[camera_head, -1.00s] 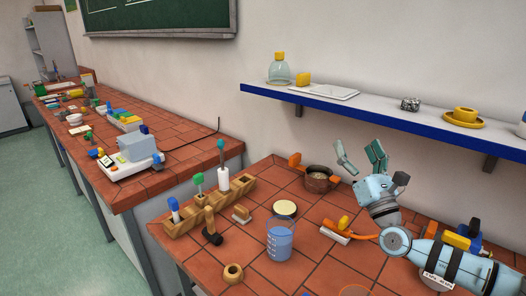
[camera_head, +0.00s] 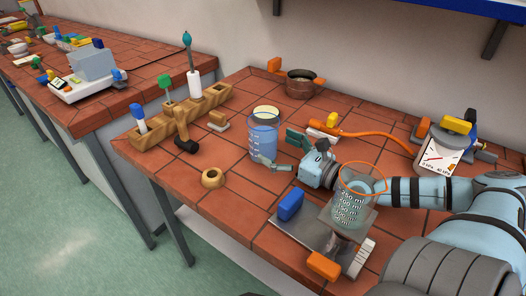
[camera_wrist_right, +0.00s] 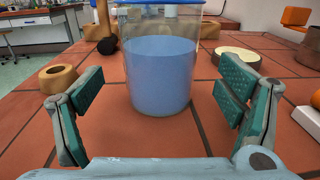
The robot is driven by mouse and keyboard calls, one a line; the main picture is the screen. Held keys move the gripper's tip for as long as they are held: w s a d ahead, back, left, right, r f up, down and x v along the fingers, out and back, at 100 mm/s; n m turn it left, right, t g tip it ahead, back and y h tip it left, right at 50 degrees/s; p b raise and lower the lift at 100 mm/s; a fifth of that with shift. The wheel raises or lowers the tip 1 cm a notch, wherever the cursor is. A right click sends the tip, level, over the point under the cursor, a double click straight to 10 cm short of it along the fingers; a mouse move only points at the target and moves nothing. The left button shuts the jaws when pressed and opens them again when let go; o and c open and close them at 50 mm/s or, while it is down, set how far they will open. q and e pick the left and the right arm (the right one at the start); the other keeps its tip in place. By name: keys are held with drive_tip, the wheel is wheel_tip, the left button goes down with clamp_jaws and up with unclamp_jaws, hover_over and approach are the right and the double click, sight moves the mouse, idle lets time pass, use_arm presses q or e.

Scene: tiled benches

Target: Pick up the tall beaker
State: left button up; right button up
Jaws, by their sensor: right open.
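A tall clear beaker (camera_head: 263,138) with blue liquid and a blue rim stands upright on the red tiled bench. In the right wrist view the beaker (camera_wrist_right: 160,75) stands straight ahead, between the spread fingers in the picture, its rim cut off at the top. My right gripper (camera_head: 278,149) is low over the bench, open and empty, its fingers pointing at the beaker. In the right wrist view the gripper (camera_wrist_right: 158,95) shows clear gaps on both sides of the beaker. My left gripper is not in view.
A second beaker with an orange rim (camera_head: 348,208) stands near my right forearm, by a blue block (camera_head: 290,204). A wooden rack (camera_head: 180,118), hammer-like tool (camera_head: 184,132), wooden ring (camera_head: 213,178) and pale round lid (camera_head: 266,111) surround the beaker. A copper pot (camera_head: 300,84) stands behind.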

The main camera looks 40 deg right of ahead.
drive_tip(key=shift+w+f, duration=0.2)
drive_tip(key=shift+w, duration=0.5)
drive_tip(key=shift+w+a+r, duration=0.25)
drive_tip(key=shift+w+a, duration=0.1)
drive_tip(key=shift+w, duration=0.3)
drive_tip(key=c, duration=1.5)
use_arm(q)
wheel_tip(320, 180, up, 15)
drive_tip(key=p, duration=1.6)
drive_tip(key=shift+p, duration=0.3)
use_arm(e)
wheel_tip(320, 180, up, 20)
drive_tip(key=shift+r, duration=0.1)
